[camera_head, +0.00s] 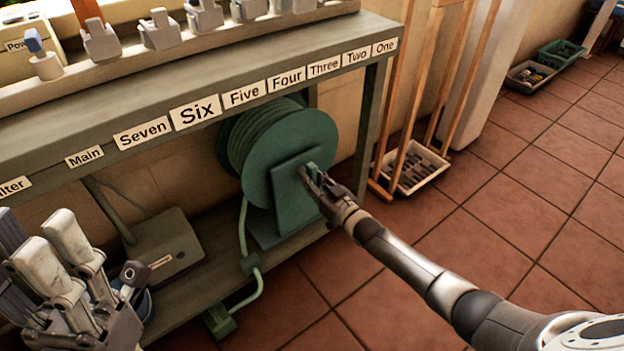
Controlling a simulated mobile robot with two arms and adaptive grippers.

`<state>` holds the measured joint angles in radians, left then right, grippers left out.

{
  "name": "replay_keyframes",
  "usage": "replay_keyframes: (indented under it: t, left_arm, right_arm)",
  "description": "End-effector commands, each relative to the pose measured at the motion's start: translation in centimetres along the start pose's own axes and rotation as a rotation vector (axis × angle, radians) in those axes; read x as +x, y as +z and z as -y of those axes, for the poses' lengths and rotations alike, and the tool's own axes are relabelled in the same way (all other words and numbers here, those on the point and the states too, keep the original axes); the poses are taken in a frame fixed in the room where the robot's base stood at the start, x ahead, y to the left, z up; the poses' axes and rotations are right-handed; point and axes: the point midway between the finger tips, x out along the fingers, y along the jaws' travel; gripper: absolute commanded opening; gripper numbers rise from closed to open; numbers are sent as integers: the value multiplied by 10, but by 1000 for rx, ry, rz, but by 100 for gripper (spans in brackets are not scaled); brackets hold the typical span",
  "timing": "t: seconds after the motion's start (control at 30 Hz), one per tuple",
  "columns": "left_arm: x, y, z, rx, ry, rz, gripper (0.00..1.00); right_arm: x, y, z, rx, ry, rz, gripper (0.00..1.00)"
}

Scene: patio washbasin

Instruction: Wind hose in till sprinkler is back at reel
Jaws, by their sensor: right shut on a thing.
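The green hose reel (258,190) stands under the labelled bench, with dark green hose (268,128) wound on its drum. My right gripper (312,180) is shut at the reel's near side face, on what looks like the crank handle; the fingers hide most of it.
The bench (140,110) carries several grey fittings above number labels. A grey-green box (165,248) sits on the lower shelf. Wooden poles and a tray (412,168) stand right of the bench. The tiled floor (510,200) at right is mostly clear.

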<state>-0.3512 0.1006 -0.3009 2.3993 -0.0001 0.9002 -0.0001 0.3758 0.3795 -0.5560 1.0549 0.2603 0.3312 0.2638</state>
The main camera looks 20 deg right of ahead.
Motion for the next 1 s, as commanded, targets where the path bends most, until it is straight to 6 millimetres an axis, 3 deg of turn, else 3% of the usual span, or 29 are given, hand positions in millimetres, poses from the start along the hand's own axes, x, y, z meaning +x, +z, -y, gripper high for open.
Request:
replay_keyframes:
  t: [0.47,0.5,0.63,1.0]
  left_arm:
    - [0,0,0,0,0,0,40]
    - [0,0,0,1,0,0,40]
    - [0,0,0,1,0,-1,40]
    - [2,-1,1,3,-1,-8,40]
  right_arm:
    - [-1,2,0,24,2,4,0]
    - [-1,2,0,24,2,4,24]
    - [-1,2,0,21,1,3,41]
    - [-3,1,0,16,1,2,41]
